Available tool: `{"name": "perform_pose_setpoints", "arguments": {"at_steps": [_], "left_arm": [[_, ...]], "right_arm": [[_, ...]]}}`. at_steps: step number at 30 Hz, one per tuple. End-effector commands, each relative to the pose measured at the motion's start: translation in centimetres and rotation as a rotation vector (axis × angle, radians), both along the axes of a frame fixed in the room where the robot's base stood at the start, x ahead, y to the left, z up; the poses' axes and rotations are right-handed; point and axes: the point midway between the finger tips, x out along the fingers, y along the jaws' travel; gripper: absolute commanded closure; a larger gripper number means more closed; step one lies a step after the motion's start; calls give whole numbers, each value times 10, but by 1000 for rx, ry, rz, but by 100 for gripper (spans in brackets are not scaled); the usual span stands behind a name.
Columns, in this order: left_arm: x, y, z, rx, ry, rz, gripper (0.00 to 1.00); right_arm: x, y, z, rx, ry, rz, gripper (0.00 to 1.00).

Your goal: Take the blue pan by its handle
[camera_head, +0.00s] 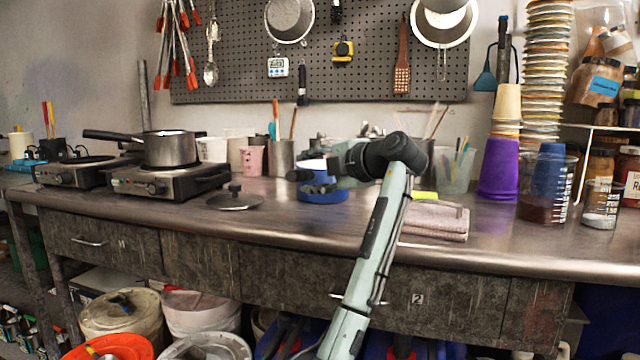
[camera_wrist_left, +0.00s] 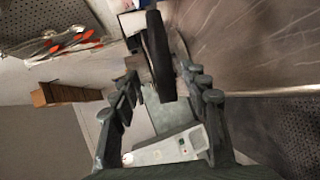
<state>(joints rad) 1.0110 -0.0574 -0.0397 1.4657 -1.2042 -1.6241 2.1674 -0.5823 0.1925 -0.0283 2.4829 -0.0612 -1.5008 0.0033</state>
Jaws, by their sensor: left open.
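The blue pan (camera_head: 324,196) stands on the metal bench near the middle of the head view, partly covered by my left gripper. Its inside looks pale. My left gripper (camera_head: 308,182) reaches in from the right at the pan, its dark fingers overlapping it in the picture. In the left wrist view the gripper (camera_wrist_left: 163,82) is open, with one finger on each side. A long black bar, which looks like the pan's handle (camera_wrist_left: 159,55), shows between the fingertips. I cannot tell whether the fingers touch it. My right gripper is not in view.
A dark lid (camera_head: 234,201) lies left of the pan. A saucepan (camera_head: 170,150) stands on a hot plate (camera_head: 165,182) farther left. A folded pink towel (camera_head: 436,221) lies right of my arm. Cups and tool holders stand behind. The bench's front strip is mostly clear.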

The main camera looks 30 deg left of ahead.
Motion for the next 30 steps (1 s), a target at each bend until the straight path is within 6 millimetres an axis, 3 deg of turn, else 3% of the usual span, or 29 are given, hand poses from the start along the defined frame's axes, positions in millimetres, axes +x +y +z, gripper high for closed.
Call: {"name": "perform_pose_setpoints", "arguments": {"at_steps": [7,12,18,30], "left_arm": [[17,23,-10,2,4,2,55],[24,42,-16,1,2,0,55],[25,42,-17,1,2,-1,55],[24,42,-17,1,2,-1,100]], "right_arm": [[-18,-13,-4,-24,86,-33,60],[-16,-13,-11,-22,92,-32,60],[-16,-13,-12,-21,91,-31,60],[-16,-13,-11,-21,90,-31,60]]}}
